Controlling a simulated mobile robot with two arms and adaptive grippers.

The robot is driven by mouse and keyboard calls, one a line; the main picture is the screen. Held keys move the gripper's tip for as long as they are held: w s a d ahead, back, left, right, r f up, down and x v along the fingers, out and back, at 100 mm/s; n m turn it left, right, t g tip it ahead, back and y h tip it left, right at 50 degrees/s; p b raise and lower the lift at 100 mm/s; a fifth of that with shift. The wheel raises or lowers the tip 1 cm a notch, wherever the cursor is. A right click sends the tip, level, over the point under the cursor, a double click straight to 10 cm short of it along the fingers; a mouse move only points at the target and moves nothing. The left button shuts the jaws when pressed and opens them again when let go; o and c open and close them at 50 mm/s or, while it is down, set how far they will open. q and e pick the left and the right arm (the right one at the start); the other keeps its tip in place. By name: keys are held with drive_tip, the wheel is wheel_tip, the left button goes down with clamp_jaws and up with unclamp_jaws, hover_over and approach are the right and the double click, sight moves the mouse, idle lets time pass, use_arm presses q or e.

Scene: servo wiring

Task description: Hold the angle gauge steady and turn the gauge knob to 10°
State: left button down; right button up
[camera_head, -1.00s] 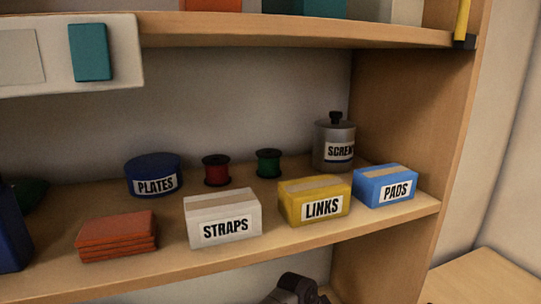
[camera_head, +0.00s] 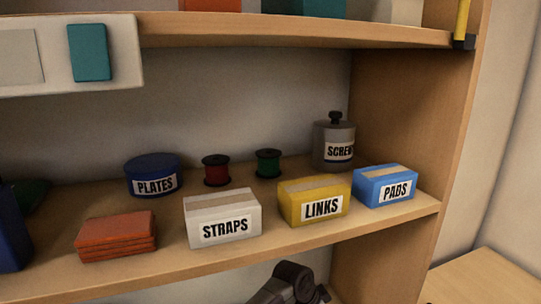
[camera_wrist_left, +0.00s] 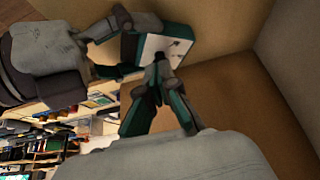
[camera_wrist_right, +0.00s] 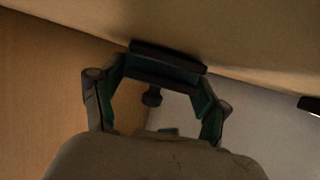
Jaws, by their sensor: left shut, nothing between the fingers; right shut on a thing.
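The angle gauge (camera_wrist_left: 178,45) shows in the left wrist view as a flat box with a white face, dark marks and teal sides. My right gripper (camera_wrist_left: 122,28) is shut on its edge. In the right wrist view a dark and teal bar (camera_wrist_right: 167,67), seemingly the gauge edge-on, spans between the right gripper's fingers. My left gripper (camera_wrist_left: 158,60) is shut and empty, its fingertips right at the lower edge of the white face. They cover the knob area; contact with the knob cannot be told. The marks are too small to read.
In the head view a wooden shelf (camera_head: 310,245) holds the STRAPS box (camera_head: 222,218), LINKS box (camera_head: 314,200), PADS box (camera_head: 386,186), PLATES tin (camera_head: 153,175), a screw jar (camera_head: 333,146), two spools and orange plates (camera_head: 116,237). A dark arm part of mine shows below the shelf.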

use_arm(q)
drive_tip(key=shift+r, duration=1.45)
use_arm(e)
drive_tip(key=shift+f, duration=0.1)
drive_tip(key=o, duration=1.2)
